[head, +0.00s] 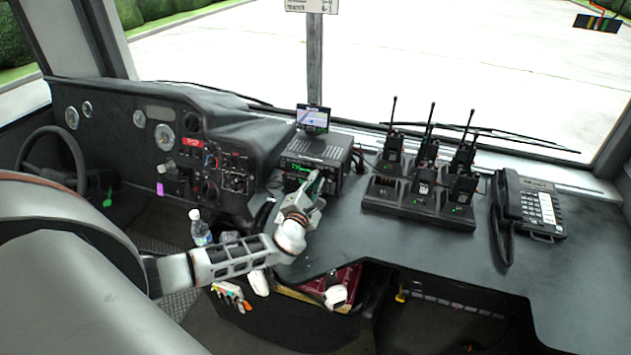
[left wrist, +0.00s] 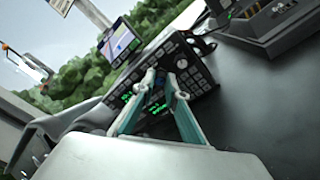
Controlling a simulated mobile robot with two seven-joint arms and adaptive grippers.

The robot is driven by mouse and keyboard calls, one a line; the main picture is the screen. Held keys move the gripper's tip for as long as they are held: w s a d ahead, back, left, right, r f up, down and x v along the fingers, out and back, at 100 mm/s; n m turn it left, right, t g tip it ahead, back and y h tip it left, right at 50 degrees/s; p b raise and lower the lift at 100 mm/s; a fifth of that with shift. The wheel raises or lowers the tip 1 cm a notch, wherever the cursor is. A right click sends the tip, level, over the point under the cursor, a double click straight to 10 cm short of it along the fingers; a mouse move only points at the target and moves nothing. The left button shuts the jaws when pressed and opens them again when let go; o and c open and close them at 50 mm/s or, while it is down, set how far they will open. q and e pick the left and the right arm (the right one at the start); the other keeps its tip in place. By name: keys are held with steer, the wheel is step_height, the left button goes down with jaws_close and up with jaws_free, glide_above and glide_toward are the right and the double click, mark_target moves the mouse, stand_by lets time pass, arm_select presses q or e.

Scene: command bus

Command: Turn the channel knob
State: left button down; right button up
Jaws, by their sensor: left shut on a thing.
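The black radio (head: 325,152) stands on the dashboard counter with its green-lit front facing me. In the left wrist view the radio (left wrist: 203,78) shows a keypad, green displays and small knobs, tilted in the picture. My left gripper (head: 316,180) is at the radio's front panel. In the left wrist view, the fingertips of my left gripper (left wrist: 163,76) are close together against the panel, shut on what looks like the channel knob. The knob itself is mostly hidden by the fingertips. My right gripper is not in view.
A small screen (head: 313,118) sits above the radio. A charger rack (head: 408,205) with several handheld radios and a desk phone (head: 540,208) stand to the right. The counter (head: 430,248) in front of the rack is clear.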

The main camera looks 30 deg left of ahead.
arm_select(q)
steer(key=shift+f+m, duration=0.1)
steer(key=shift+m, duration=0.2)
steer(key=c, duration=2)
jaws_free()
steer(key=shift+c, duration=0.2)
steer(key=v, duration=1.2)
